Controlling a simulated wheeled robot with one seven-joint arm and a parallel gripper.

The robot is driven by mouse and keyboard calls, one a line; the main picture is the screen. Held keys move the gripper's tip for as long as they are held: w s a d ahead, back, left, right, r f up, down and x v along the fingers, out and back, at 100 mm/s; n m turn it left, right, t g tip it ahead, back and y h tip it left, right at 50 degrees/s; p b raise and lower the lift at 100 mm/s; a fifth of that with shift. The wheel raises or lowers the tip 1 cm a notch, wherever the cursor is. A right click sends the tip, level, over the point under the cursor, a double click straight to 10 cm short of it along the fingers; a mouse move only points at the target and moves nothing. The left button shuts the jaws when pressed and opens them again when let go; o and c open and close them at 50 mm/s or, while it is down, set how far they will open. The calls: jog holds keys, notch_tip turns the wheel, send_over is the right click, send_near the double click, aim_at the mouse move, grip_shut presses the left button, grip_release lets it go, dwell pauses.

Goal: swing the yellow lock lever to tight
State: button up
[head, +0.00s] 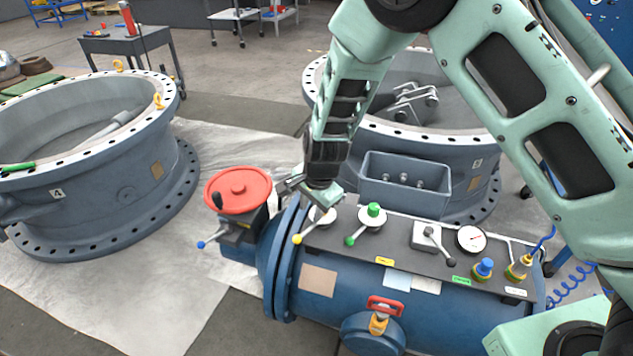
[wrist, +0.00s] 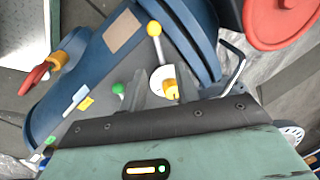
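The yellow lock lever (head: 297,239) is on the dark panel atop the blue pipe body, at its left end. It has a yellow ball tip and a pale round disc. In the wrist view the ball (wrist: 154,29) points up the picture, away from my gripper (wrist: 164,84). A yellow hub (wrist: 172,90) shows between the two grey fingers, which stand apart. I cannot tell whether they touch it. In the head view my gripper (head: 318,198) is just above the lever's disc and partly hides it. No position marking is readable.
A red handwheel (head: 238,190) stands close left of my gripper. A green lever (head: 373,213), a grey lever (head: 431,236) and a gauge (head: 471,239) sit to the right. A grey bin (head: 405,183) is behind the panel. Large flanged valve bodies (head: 95,205) stand around.

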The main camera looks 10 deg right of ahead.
notch_tip(320, 180, up, 9)
jog(key=s+d+p, duration=0.1)
jog(key=shift+s, duration=0.25)
jog(key=s+a+r+n+g+y+p, duration=0.15)
jog(key=s+r+n+p, duration=0.6)
jog(key=s+r, duration=0.85)
jog(key=s+d+r+n+h+p, duration=0.1)
jog(key=s+d+r+n, duration=0.2)
jog(key=s+n, duration=0.2)
jog(key=s+d+r+n+h+p, duration=0.1)
jog(key=s+d+r+n, duration=0.2)
jog(key=s+n, duration=0.3)
jog(key=shift+s+r, duration=0.6)
jog(key=shift+s, duration=0.25)
jog(key=shift+w, duration=0.1)
